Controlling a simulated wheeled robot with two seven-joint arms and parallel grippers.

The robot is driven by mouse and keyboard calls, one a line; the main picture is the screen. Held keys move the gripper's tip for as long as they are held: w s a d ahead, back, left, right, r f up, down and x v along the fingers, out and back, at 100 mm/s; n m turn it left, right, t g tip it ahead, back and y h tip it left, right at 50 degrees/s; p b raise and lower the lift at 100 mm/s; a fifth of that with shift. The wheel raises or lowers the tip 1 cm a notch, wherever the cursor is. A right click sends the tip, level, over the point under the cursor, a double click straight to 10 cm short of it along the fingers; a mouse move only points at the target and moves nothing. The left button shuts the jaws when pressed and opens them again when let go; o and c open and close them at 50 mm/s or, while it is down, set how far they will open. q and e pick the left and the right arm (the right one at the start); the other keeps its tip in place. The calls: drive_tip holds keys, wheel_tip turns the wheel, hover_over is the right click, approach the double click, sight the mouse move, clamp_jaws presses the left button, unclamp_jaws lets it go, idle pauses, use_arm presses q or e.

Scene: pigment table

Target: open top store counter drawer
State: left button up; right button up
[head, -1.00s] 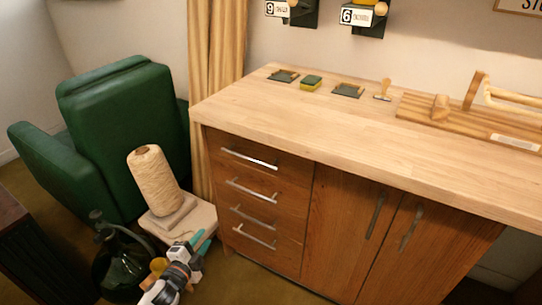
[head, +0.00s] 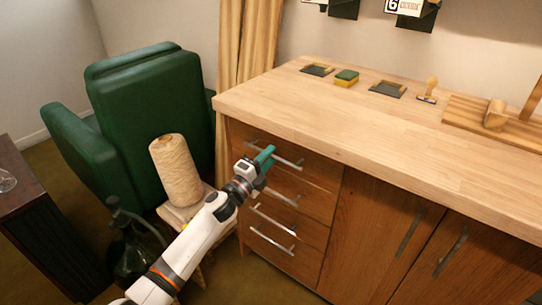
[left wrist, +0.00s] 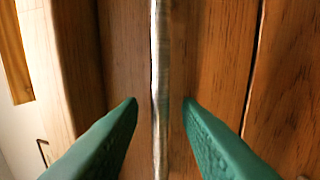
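The store counter (head: 400,130) has a light wooden top and a column of several brown drawers at its left end. The top drawer (head: 318,170) looks closed, and its silver bar handle (head: 288,160) runs across its front. My left gripper (head: 268,154) is at the left part of this handle and hides some of it. In the left wrist view the handle (left wrist: 160,70) runs upright between the two teal fingers (left wrist: 160,105), which are open with a gap on both sides. My right gripper is not in view.
Lower drawer handles (head: 272,218) stick out below. A twine cone (head: 176,170) on a stool, a dark glass bottle (head: 135,250) and a green armchair (head: 150,110) stand left of the counter. Cupboard doors (head: 385,240) lie right of the drawers.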

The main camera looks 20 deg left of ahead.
use_arm(q)
drive_tip(key=shift+w+d+r, duration=0.15)
drive_tip(key=shift+w+d, duration=0.15)
drive_tip(key=shift+w, duration=0.35)
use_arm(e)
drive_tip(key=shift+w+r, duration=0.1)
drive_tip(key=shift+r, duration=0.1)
use_arm(q)
clamp_jaws()
drive_tip(key=shift+s, duration=0.1)
